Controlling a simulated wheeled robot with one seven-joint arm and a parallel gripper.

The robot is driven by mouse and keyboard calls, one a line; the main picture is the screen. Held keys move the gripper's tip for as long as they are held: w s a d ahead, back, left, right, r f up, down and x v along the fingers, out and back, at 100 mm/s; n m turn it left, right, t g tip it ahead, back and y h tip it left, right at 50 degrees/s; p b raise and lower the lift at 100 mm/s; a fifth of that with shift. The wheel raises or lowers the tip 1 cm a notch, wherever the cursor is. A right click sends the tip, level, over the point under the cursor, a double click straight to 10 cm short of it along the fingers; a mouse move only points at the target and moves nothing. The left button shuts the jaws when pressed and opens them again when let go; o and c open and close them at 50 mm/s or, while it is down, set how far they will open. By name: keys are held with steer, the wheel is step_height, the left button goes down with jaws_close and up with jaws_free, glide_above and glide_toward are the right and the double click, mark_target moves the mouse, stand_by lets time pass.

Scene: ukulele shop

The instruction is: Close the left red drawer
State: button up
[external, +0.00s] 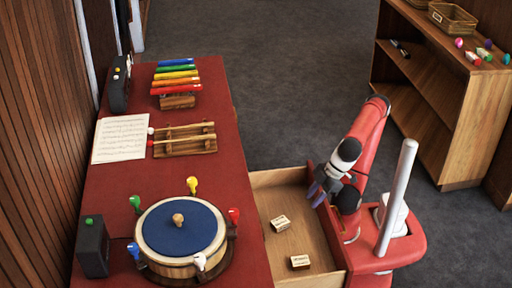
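The red drawer (290,196) is pulled out from the right side of the red counter (243,205). Its pale wooden inside is visible, with two small light blocks (281,223) lying on its floor. Its red front is at the right, partly hidden behind my arm. My gripper (316,193), with bluish fingers, is over the outer part of the drawer, near the front. I cannot tell whether it touches the drawer or how far apart its fingers are. Nothing is visibly held.
On the counter are a blue-topped drum (180,228), a rainbow xylophone (176,77), a wooden rack (184,139), a music sheet (120,138) and dark boxes (92,246). A wooden shelf (466,125) stands at the upper right. Grey floor is clear between counter and shelf.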

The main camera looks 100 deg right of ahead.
steer(key=s+d+r+n+t+h, duration=0.1)
steer(key=s+d+r+n+t, duration=0.15)
steer(key=s+n, duration=0.3)
steer(key=n+t+y+b, duration=0.6)
steer(key=n+b, duration=0.8)
steer(key=b, duration=0.1)
glide_toward(340, 218)
steer(key=w+f, duration=0.1)
steer(key=w, duration=0.1)
steer(key=x, duration=0.8)
steer(key=shift+s+a, duration=0.15)
steer(key=shift+a, duration=0.15)
jaws_close()
